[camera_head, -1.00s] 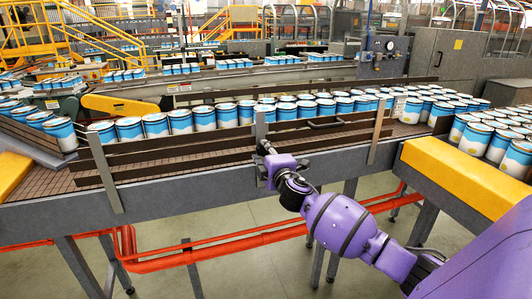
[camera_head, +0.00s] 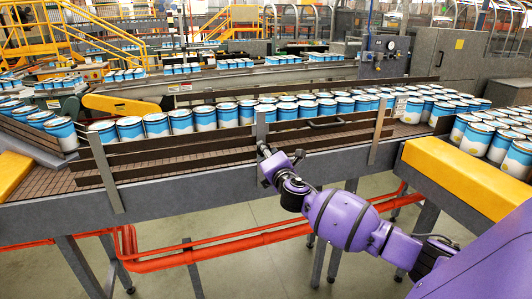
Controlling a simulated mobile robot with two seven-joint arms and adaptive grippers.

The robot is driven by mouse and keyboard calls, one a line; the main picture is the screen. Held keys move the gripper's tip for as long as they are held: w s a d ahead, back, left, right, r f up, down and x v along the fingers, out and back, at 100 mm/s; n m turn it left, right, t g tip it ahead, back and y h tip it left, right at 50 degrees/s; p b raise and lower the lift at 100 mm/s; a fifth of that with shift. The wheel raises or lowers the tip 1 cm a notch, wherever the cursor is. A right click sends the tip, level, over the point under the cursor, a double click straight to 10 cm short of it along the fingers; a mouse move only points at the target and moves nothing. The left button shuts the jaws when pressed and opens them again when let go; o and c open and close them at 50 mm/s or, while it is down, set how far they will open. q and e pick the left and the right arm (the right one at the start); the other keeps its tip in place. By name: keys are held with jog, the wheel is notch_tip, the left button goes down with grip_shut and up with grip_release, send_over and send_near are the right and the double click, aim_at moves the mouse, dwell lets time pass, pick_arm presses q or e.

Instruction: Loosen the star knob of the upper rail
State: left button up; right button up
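The upper rail (camera_head: 347,118) is a dark brown bar along the front of the conveyor, with a black handle (camera_head: 325,123) on it. It is fixed to a grey upright bracket (camera_head: 260,127) near the middle of the view. My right arm comes in from the lower right. My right gripper (camera_head: 266,151) is at the front of this bracket, at about the height of the lower rail. Its fingers are small and dark, and I cannot tell whether they are apart or hold anything. I cannot make out the star knob; the gripper may hide it. My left gripper is not in view.
Blue and white cans (camera_head: 205,118) stand in a line on the conveyor behind the rails. Other grey brackets (camera_head: 377,134) stand to either side. A yellow guard (camera_head: 465,175) lies on the right, near my arm. Red pipes (camera_head: 190,256) run below the conveyor.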

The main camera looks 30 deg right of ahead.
jog(key=shift+w+r, duration=0.1)
jog(key=shift+r, duration=0.75)
jog(key=o, duration=1.1)
jog(key=shift+w+f, duration=0.1)
jog(key=shift+w, duration=0.05)
jog(key=shift+c, duration=0.2)
jog(key=shift+f, duration=0.3)
jog(key=shift+s+f, duration=0.2)
jog(key=v, duration=1.2)
